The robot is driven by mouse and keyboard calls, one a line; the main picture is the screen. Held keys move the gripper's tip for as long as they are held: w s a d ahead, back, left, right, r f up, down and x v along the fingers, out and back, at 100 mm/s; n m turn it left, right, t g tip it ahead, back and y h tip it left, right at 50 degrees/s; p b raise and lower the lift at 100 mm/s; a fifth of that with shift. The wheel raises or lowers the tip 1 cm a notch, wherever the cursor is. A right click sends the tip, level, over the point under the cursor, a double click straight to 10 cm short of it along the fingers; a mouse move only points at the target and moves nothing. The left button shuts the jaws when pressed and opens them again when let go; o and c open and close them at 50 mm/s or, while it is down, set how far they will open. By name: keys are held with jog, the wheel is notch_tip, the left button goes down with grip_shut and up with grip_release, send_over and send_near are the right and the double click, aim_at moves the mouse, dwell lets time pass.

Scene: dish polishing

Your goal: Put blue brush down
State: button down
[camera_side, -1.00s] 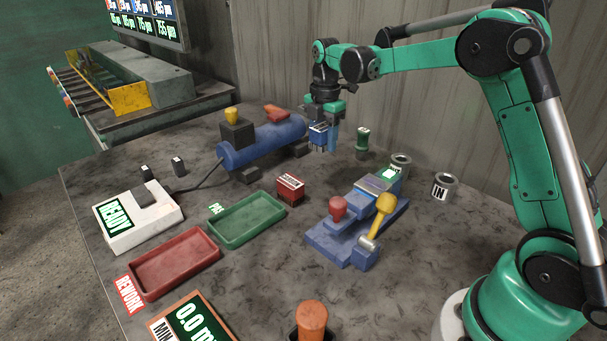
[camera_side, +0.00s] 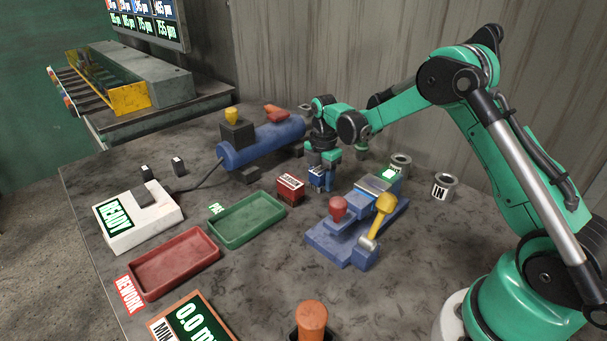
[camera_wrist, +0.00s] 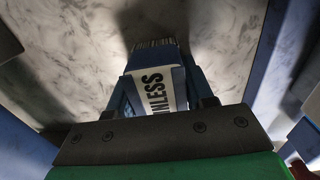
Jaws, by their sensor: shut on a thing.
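The blue brush (camera_side: 317,181) is a small block with a white label, held low over the table beside the red block. In the wrist view the blue brush (camera_wrist: 157,82) shows a label ending in "NLESS" and bristles at its far end, pointing towards the grey tabletop. My gripper (camera_side: 322,173) is shut on it, with blue fingers on both sides. A dark shadow lies beyond the bristles. I cannot tell whether they touch the table.
The red labelled block (camera_side: 290,188) stands close to the left of the brush. A blue fixture (camera_side: 325,244) with red and yellow knobs is in front right. A blue cylinder machine (camera_side: 262,145) lies behind left. Green (camera_side: 281,229) and red (camera_side: 213,262) trays lie left. Metal cups (camera_side: 443,187) stand right.

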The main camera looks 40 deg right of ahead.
aim_at(322, 168)
jog(key=shift+f, duration=0.15)
jog(key=shift+f, duration=0.35)
jog(key=shift+c, duration=1.7)
grip_release()
notch_tip(322, 168, up, 13)
jog(key=shift+r, duration=0.1)
jog(key=s+a+m+t, duration=0.2)
jog(key=s+a+m, duration=0.1)
jog(key=s+m, duration=0.1)
jog(key=s+a+r+m+t, duration=0.1)
jog(key=s+a+m+t, duration=0.1)
jog(key=s+a+m, duration=0.2)
jog(key=s+a+r+m+t, duration=0.1)
jog(key=s+a+m+t, duration=0.1)
jog(key=s+m, duration=0.3)
jog(key=shift+s+a+r+m+t, duration=0.15)
jog(key=shift+a+m, duration=0.3)
jog(key=shift+m, duration=0.5)
jog(key=shift+s+a+r+m+t, duration=0.15)
jog(key=shift+s+a+m, duration=0.2)
jog(key=shift+m, duration=0.6)
jog(key=shift+s+a+f+m+t, duration=0.3)
jog(key=shift+f+m, duration=0.15)
jog(key=shift+m, duration=0.15)
